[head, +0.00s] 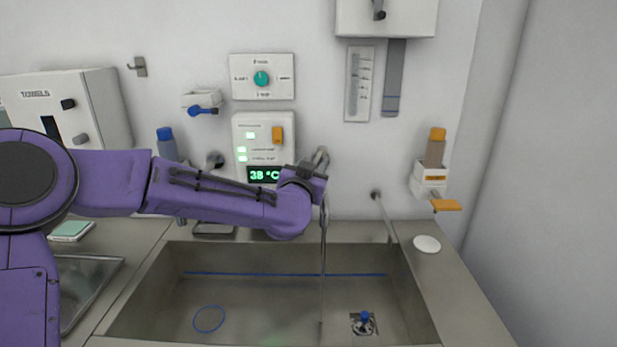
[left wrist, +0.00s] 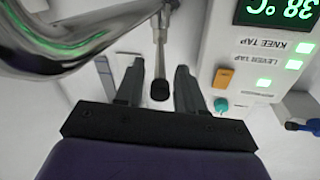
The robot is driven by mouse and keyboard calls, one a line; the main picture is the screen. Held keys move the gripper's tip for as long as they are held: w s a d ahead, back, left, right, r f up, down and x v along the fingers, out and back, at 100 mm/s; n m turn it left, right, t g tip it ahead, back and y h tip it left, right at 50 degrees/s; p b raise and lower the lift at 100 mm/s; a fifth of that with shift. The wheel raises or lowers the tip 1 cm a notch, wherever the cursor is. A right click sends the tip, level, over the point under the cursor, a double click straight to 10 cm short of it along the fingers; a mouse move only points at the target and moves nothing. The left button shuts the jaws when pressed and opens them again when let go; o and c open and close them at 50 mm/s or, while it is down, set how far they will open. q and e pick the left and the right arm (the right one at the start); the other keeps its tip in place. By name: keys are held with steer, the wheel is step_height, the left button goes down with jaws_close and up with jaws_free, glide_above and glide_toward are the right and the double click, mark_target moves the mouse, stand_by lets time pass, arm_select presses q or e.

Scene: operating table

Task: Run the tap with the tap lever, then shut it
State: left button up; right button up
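The tap lever (left wrist: 163,40) shows in the left wrist view as a thin metal rod with a black knob (left wrist: 160,90). My left gripper (left wrist: 158,72) is open, with one finger on each side of the knob and a gap on both sides. The chrome tap (left wrist: 75,45) curves across the upper left of that view. In the head view only a bit of the chrome tap (head: 320,157) shows above my wrist, and the lever and fingertips are hidden. A thin stream of water (head: 323,255) falls from there into the steel sink (head: 260,300). My right gripper is out of view.
A wall panel (head: 263,130) beside the tap reads 38 °C with green lights lit. A second spout (head: 383,212) and an orange-lever dispenser (head: 432,178) stand at right. A blue ring (head: 209,319) and a blue-topped drain piece (head: 364,318) lie in the sink.

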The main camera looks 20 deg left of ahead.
arm_select(q)
steer(key=s+d+b, duration=0.1)
steer(key=s, duration=0.7)
steer(key=shift+s+d, duration=0.3)
steer(key=shift+s, duration=0.1)
steer(key=shift+r, duration=0.1)
